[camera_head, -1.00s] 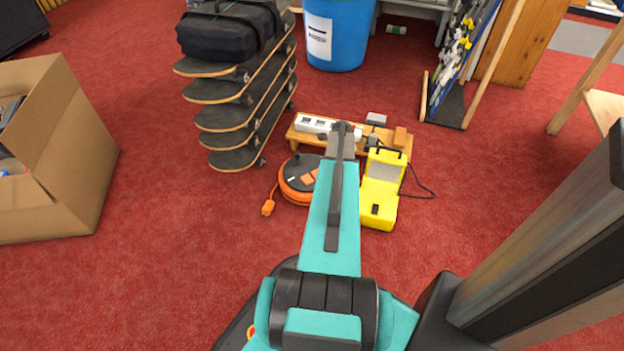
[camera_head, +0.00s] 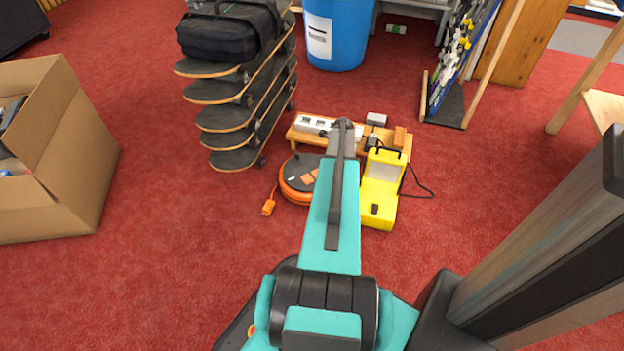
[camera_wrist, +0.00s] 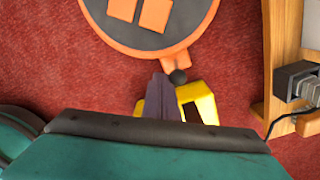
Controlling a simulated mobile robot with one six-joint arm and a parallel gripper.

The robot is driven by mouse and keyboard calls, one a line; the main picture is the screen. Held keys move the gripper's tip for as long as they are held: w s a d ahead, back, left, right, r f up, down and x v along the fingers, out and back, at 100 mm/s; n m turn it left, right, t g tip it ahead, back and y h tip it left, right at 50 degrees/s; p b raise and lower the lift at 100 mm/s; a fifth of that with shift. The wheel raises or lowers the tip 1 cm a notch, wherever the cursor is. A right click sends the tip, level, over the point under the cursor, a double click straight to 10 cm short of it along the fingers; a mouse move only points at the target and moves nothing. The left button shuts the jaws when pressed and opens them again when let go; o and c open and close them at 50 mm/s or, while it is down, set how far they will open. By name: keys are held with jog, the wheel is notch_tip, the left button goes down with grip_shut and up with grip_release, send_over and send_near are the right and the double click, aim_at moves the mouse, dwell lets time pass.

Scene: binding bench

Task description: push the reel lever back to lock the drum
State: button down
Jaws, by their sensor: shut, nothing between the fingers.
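The cable reel (camera_head: 290,184) lies on the red carpet, with an orange rim and a dark round face. My arm hides its right part in the head view. In the wrist view the reel (camera_wrist: 98,30) fills the top, with two orange patches on its face. A short orange lever (camera_wrist: 176,58) with a dark ball knob (camera_wrist: 178,76) sticks out from its rim. My gripper (camera_wrist: 158,82) is shut and empty, its fingertips just left of the knob. I cannot tell whether they touch it. The gripper is hidden behind my arm in the head view.
A yellow case (camera_head: 379,202) with a black handle stands right of the reel. A low wooden bench (camera_head: 304,137) with a power strip (camera_head: 313,124) is behind it. A skateboard rack (camera_head: 232,140) stands at left. The carpet in front is mostly clear.

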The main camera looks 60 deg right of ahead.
jog(key=shift+w+d, duration=0.1)
jog(key=shift+d, duration=0.2)
jog(key=shift+a, duration=0.15)
jog(key=shift+s+a+p, duration=0.25)
jog(key=shift+s+a, duration=0.05)
jog(key=shift+a, duration=0.6)
jog(key=shift+s+a+p, duration=0.2)
jog(key=shift+s+a, duration=0.1)
jog(key=shift+a, duration=0.6)
notch_tip(320, 180, up, 8)
jog(key=p, duration=0.5)
jog(key=shift+p, duration=0.35)
